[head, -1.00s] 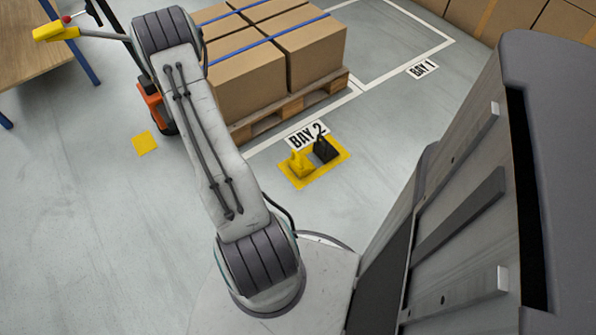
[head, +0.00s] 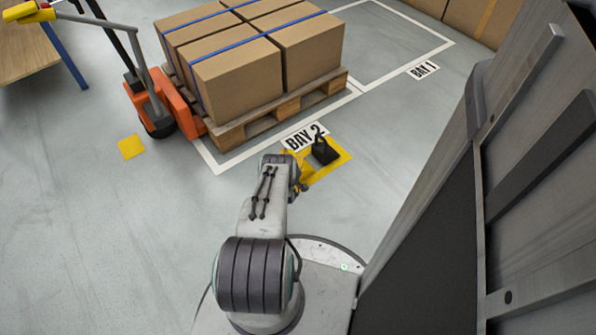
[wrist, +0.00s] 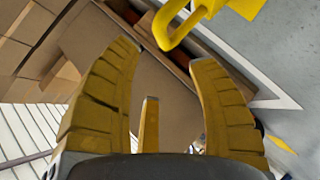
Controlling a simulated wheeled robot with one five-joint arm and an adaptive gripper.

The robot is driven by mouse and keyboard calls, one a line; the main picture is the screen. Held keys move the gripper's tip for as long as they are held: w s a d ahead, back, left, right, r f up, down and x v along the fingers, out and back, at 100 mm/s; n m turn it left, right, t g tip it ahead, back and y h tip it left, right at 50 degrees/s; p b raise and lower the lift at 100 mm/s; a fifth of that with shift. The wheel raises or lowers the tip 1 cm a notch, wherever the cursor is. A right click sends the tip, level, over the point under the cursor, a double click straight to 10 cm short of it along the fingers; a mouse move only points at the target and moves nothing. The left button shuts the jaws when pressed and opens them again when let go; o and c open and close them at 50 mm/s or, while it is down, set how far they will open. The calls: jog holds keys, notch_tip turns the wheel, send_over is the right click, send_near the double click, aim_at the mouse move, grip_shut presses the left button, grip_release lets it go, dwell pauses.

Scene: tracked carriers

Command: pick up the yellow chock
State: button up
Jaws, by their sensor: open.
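My gripper (wrist: 166,56) is open, with ribbed yellow fingers spread wide.
A wooden pallet (head: 285,108) with strapped cardboard boxes (head: 240,82) stands behind that. An orange pallet jack (head: 178,105) is at its left. Open grey floor lies to the left, with a yellow floor square (head: 131,147).

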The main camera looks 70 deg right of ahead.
aim_at(294, 153)
jog(key=b+x, duration=0.2)
jog(key=b, duration=0.1)
jog(key=b+x, duration=0.2)
jog(key=b, duration=0.1)
jog(key=s+f+b+x, duration=0.1)
jog(key=b+x, duration=0.2)
jog(key=shift+s+b, duration=0.15)
jog(key=shift+b, duration=0.2)
jog(key=shift+r, duration=0.1)
jog(key=shift+c, duration=0.3)
grip_shut()
jog(key=shift+r, duration=0.1)
dwell(0.7)
